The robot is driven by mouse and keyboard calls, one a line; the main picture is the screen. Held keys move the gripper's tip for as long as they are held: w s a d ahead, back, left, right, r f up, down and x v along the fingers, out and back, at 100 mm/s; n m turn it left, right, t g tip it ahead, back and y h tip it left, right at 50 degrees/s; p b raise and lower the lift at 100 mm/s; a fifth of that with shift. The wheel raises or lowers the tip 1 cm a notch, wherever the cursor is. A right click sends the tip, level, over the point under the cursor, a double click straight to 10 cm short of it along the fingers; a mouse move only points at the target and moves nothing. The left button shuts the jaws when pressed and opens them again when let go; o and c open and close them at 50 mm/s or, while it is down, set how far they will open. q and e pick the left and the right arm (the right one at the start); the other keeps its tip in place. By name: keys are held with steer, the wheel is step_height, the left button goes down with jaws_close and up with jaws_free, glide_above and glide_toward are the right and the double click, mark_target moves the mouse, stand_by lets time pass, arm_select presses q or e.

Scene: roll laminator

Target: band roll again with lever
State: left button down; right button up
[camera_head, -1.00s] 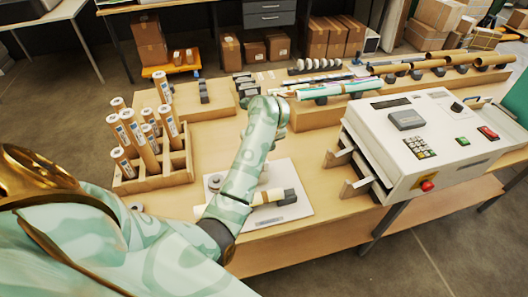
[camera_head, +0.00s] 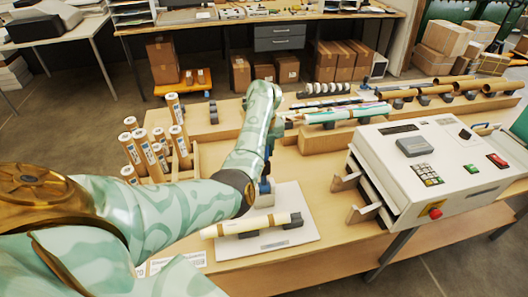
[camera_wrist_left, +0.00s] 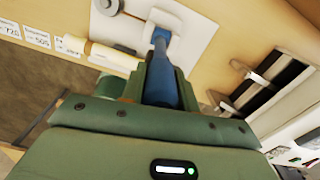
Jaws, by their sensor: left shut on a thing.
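The cream paper roll (camera_head: 245,226) lies on the white plate of the banding station (camera_head: 302,238), a dark block at its right end. The roll also shows in the left wrist view (camera_wrist_left: 112,57). The blue lever (camera_wrist_left: 164,72) rises from the white plate (camera_wrist_left: 192,28); a small part of it (camera_head: 265,187) shows beside my forearm in the head view. My left gripper (camera_wrist_left: 162,82) is shut around the lever, its fingers on both sides. Most of the lever and the gripper are hidden behind my arm in the head view. My right gripper is not in view.
The white laminator (camera_head: 435,165) stands to the right, with two metal brackets facing the plate. A wooden rack of upright rolls (camera_head: 178,165) stands to the left. Wrapped tubes (camera_head: 340,115) lie on holders at the back. Price cards (camera_wrist_left: 37,37) lie along the table's front edge.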

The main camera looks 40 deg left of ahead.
arm_select(q)
steer(key=shift+f, duration=0.1)
steer(key=c, duration=1.1)
jaws_free()
steer(key=shift+o, duration=0.2)
steer(key=shift+w+a, duration=0.1)
step_height(320, 180, up, 16)
steer(key=p, duration=0.5)
